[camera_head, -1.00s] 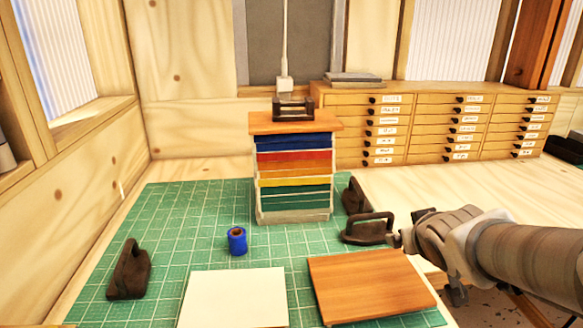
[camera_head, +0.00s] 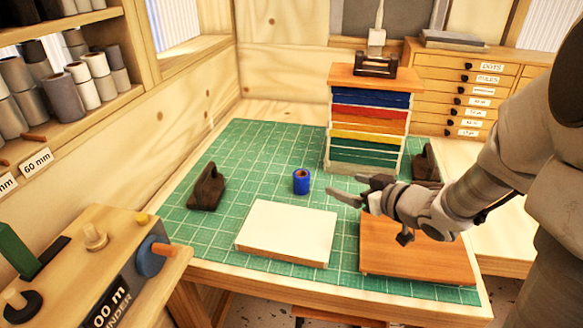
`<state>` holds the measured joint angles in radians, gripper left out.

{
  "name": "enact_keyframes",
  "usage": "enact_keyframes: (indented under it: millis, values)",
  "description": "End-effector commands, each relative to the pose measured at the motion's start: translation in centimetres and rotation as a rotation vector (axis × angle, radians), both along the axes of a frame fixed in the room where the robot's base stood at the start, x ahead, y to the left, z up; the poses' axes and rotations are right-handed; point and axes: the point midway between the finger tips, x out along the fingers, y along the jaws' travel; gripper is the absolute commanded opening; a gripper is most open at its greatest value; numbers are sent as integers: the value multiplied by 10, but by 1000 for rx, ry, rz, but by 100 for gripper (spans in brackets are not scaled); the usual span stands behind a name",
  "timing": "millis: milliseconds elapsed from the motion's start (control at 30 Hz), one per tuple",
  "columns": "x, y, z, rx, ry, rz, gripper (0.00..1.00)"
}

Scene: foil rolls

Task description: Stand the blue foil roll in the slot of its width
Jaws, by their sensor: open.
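The blue foil roll (camera_head: 301,181) stands upright on the green cutting mat (camera_head: 262,150), behind the white board. My gripper (camera_head: 346,195) is to the right of the roll, above the mat, with its fingers apart and pointing left. It is empty and clear of the roll. A shelf (camera_head: 80,125) at the left holds several grey and white rolls standing in rows. A label on it reads 60 mm (camera_head: 36,163). A second label at the left edge is cut off and only "mm" shows. I cannot tell which slot matches the blue roll.
A white board (camera_head: 287,231) and a wooden board (camera_head: 415,262) lie at the mat's front. A dark handled block (camera_head: 207,187) stands left of the roll. A rack of coloured sheets (camera_head: 368,125) stands behind. A wooden machine (camera_head: 95,250) fills the lower left.

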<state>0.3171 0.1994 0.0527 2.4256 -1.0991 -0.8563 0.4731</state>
Motion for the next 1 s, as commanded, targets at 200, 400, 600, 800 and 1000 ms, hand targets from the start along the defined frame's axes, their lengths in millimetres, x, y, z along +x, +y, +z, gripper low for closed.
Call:
enact_keyframes:
  millis: [200, 400, 600, 800, 1000]
  values:
    - [4, 9, -6, 24, 2, 26, 90]
    - [35, 30, -23, 24, 3, 27, 90]
    - [68, 52, -39, 23, 2, 26, 90]
    - [89, 65, -48, 21, 1, 24, 90]
    - [98, 71, -55, 22, 2, 23, 90]
